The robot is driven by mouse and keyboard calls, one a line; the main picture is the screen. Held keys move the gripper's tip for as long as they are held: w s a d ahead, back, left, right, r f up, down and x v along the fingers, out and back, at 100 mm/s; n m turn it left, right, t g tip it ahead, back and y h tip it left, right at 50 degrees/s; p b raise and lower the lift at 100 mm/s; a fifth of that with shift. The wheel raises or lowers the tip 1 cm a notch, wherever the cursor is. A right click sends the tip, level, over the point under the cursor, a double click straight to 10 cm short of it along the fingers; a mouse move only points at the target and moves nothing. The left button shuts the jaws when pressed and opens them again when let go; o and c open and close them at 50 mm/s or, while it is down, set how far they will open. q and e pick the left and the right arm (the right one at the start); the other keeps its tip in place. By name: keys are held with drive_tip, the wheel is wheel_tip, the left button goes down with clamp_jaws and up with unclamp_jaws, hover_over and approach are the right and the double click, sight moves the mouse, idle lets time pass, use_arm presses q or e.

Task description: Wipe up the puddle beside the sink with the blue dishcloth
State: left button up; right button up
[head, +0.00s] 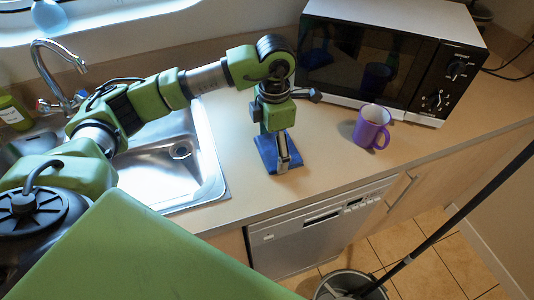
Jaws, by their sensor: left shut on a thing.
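My left arm reaches across the sink (213,187) from the left. My left gripper (282,158) points down over the counter to the right of the sink and is shut on the blue dishcloth (267,153). The cloth is at the counter surface under the gripper, and part of it is hidden by the fingers. I cannot make out a puddle on the counter; cloth and gripper may cover it. My right gripper is not in view.
A purple mug (371,127) stands right of the cloth, in front of the microwave (350,57). The tap (58,85) rises behind the sink. A green bottle (14,112) stands at the far left. A dishwasher (310,237) is below the counter, with a bucket (348,286) and pole (450,223) on the floor.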

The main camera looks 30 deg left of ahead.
use_arm(q)
drive_tip(key=shift+w, duration=0.3)
drive_tip(key=shift+r, duration=0.1)
drive_tip(key=shift+s+r, duration=0.15)
drive_tip(key=shift+r, duration=0.15)
drive_tip(key=s+r+p, duration=0.4)
drive_tip(key=r+p, duration=0.1)
drive_tip(key=r, duration=0.3)
drive_tip(key=shift+s+a+r, duration=0.15)
drive_tip(key=shift+s+a, duration=0.2)
drive_tip(key=shift+s, duration=0.05)
drive_tip(key=shift+d, duration=0.1)
